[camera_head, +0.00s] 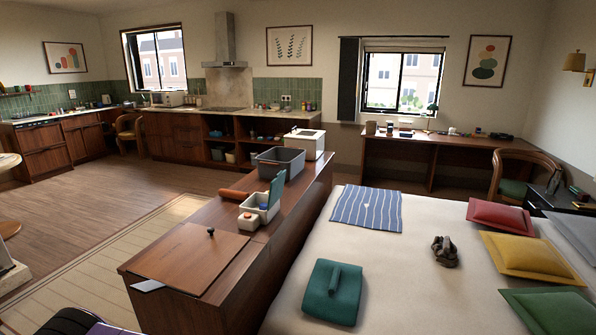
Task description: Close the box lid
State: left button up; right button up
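A small white box (251,207) stands on the long wooden cabinet, near its middle. Its green lid (274,191) is open and stands up steeply at the box's right side. Some small things show inside the box, too small to tell. A small white block-like item with an orange top (249,220) sits just in front of the box. Neither of my grippers shows in the head view.
A grey bin (278,163) and a white box-like container (305,143) stand farther back on the wooden cabinet (215,296). A brown panel with a dark knob (190,258) lies at its near end. A bed (390,275) lies to the right; open floor (100,205) to the left.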

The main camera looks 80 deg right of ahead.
aim_at(277, 185)
jog(key=z, duration=1.75)
